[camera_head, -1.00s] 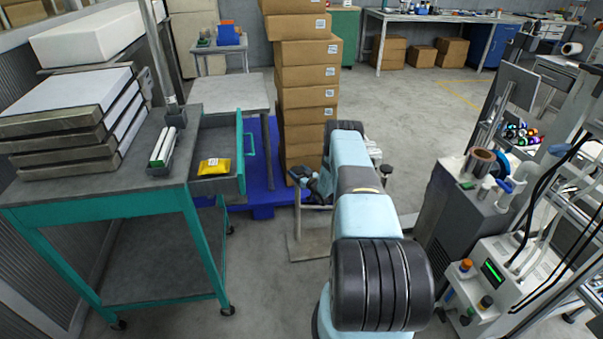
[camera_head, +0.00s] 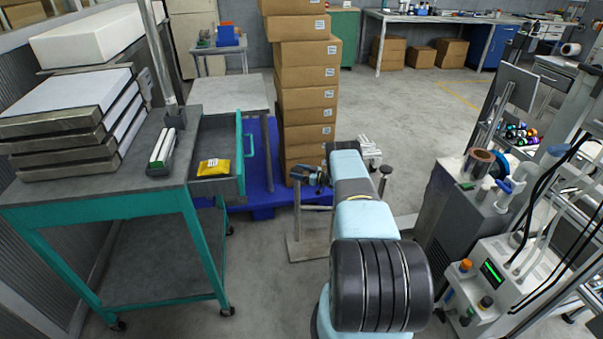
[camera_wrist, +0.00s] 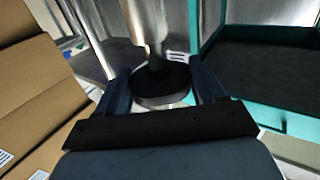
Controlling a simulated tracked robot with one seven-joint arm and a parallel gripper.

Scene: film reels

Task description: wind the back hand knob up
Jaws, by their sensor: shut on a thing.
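My gripper (camera_wrist: 163,90) is shut on a dark round hand knob (camera_wrist: 160,84) in the wrist view, with one blue finger on either side of it. A metal shaft rises from the knob's middle in that view. In the head view my gripper (camera_head: 310,175) is small and far off at the end of my arm, just left of the wrist, and the held knob cannot be made out there. A metal stand with a flat base (camera_head: 307,247) is below it, partly hidden by my arm. Another dark-topped post (camera_head: 385,171) stands right of my arm.
A tall stack of cardboard boxes (camera_head: 305,75) stands close behind my gripper. A teal cart (camera_head: 110,210) with an open drawer (camera_head: 215,185) holding a yellow packet is at left. Machines (camera_head: 485,290) stand at right.

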